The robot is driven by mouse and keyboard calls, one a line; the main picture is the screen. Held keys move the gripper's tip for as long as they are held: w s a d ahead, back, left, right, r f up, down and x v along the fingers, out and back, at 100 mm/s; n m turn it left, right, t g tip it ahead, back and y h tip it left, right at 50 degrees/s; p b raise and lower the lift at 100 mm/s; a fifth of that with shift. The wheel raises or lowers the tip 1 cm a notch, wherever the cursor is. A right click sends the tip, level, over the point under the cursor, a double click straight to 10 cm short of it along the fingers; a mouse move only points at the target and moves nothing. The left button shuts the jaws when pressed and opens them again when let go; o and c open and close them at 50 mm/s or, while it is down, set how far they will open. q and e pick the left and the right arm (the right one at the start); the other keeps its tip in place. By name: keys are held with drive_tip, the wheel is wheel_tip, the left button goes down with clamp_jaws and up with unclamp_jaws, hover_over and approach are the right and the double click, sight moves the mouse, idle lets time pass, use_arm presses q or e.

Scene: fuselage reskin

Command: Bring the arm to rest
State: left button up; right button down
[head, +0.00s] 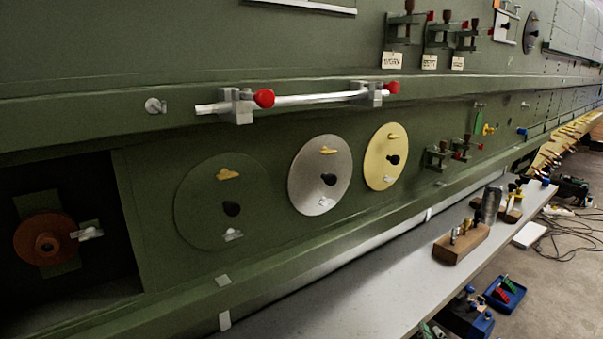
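Neither of my arms nor grippers shows in the head view. The green fuselage wall (290,75) fills most of the view. Three round discs sit on it in a row: a green one (205,185), a silver one (305,190) and a yellow one (372,170), each with a dark knob. A metal rod (315,98) lies along the rail above them, held in two grey brackets with red knobs (264,98). At the lower left, a dark opening (90,180) shows a copper-coloured round part (32,240) with a wing-like fastener beside it.
A grey bench (380,285) runs along the wall, carrying a wooden block with small tools (462,245) and a dark cylinder (487,205). Blue trays (505,292) and cables (570,235) lie on the floor at the right. Clamps with tags (403,30) hang on the upper wall.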

drive_tip(key=s+a+f+m+g+y, duration=0.1)
drive_tip(key=s+a+f+m+g, duration=0.2)
drive_tip(key=s+f+g, duration=0.6)
drive_tip(key=s+a+f+m+g+y, duration=0.2)
drive_tip(key=s+f+m+g, duration=0.1)
drive_tip(key=s+f, duration=1.3)
drive_tip(key=f, duration=1)
drive_tip(key=s+f, duration=0.2)
drive_tip(key=f, duration=1)
drive_tip(key=s+d+f+g, duration=0.2)
drive_tip(key=s+d+f, duration=0.1)
drive_tip(key=s+f, duration=1.3)
drive_tip(key=shift+s+n+h, duration=0.2)
drive_tip(key=shift+n+h, duration=0.1)
drive_tip(key=shift+n, duration=0.1)
